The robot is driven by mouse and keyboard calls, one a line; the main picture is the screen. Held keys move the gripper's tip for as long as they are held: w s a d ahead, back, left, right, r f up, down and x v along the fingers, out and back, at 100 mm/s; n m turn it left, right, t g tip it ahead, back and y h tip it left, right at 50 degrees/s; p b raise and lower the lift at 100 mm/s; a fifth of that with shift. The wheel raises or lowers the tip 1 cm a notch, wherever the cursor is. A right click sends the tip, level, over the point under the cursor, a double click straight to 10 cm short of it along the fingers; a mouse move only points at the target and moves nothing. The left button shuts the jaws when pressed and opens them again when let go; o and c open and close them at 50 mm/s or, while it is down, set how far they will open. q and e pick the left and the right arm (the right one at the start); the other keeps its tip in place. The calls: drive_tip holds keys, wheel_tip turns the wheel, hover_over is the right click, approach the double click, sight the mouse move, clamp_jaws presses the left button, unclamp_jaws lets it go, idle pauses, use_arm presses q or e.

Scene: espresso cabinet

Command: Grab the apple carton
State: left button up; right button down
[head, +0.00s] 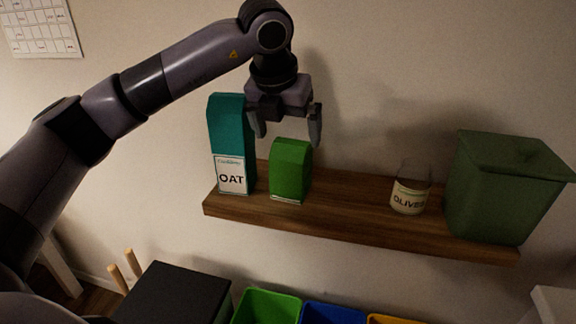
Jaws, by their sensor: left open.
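A small plain green carton (291,170) stands upright on the wooden wall shelf (345,205); no apple label is readable on it. A taller teal carton labelled OAT (231,140) stands just left of it. My left gripper (288,135) is open and points down over the top of the green carton, with a finger on either side in the picture. Whether the fingers touch the carton cannot be told. The left finger shows close to the OAT carton's right edge. My right gripper is not in view.
An olive jar (410,190) and a large dark green bin (503,190) stand at the right of the shelf. Shelf space between the green carton and the jar is free. Below are a black box (172,292), a green bin (266,306) and a blue bin (333,314).

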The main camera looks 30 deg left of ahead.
sight(291, 142)
use_arm(q)
drive_tip(key=shift+w+a+r, duration=0.15)
drive_tip(key=shift+a+r, duration=0.05)
drive_tip(key=shift+a, duration=0.1)
drive_tip(key=shift+w+f, duration=0.1)
drive_tip(key=shift+f, duration=0.3)
drive_tip(key=x, duration=0.2)
drive_tip(key=p+x, duration=0.1)
drive_tip(key=x, duration=0.1)
drive_tip(key=p+x, duration=0.1)
drive_tip(key=x, duration=0.1)
drive_tip(key=shift+w+d+r, duration=0.1)
drive_tip(key=shift+w+d, duration=0.05)
drive_tip(key=shift+d, duration=0.1)
drive_tip(key=c, duration=1.3)
